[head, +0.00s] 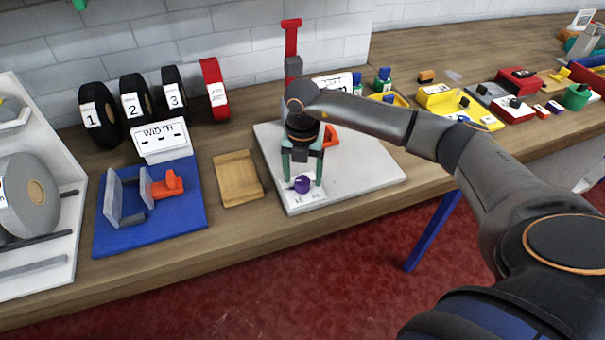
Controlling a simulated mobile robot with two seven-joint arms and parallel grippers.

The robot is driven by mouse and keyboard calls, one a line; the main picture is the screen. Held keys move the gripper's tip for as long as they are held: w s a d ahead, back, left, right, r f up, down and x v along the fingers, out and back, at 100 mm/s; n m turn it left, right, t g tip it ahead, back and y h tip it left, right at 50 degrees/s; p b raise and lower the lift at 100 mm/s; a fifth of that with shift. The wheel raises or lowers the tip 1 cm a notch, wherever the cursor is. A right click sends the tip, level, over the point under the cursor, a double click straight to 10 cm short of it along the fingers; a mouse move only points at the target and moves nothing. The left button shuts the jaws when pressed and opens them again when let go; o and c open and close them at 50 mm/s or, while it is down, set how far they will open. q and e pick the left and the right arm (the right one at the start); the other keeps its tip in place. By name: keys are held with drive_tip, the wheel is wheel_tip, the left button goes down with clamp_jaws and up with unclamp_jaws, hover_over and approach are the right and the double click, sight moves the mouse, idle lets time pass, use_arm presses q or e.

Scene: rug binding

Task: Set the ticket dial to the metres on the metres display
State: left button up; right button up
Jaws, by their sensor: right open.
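The ticket dial is most likely the small purple knob (302,184) near the front left corner of a pale board (368,171). My right gripper (302,183) is open and points down over the knob, with one green finger on each side of it. I cannot tell whether the fingers touch the knob. Markings beside the knob are too small to read. A white sign (332,84) stands behind the board, partly hidden by my right arm, and I cannot read it as the metres display. My left gripper is not in view.
A wooden tray (237,178) and a blue base (190,225) with an orange-handled clamp lie left of the board. A WIDTH sign (164,139) and numbered rolls (134,105) stand behind. A red-topped post (291,40) rises behind the board. Yellow trays (458,105) lie right.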

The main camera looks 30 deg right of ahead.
drive_tip(key=shift+f, duration=0.3)
clamp_jaws()
idle(0.5)
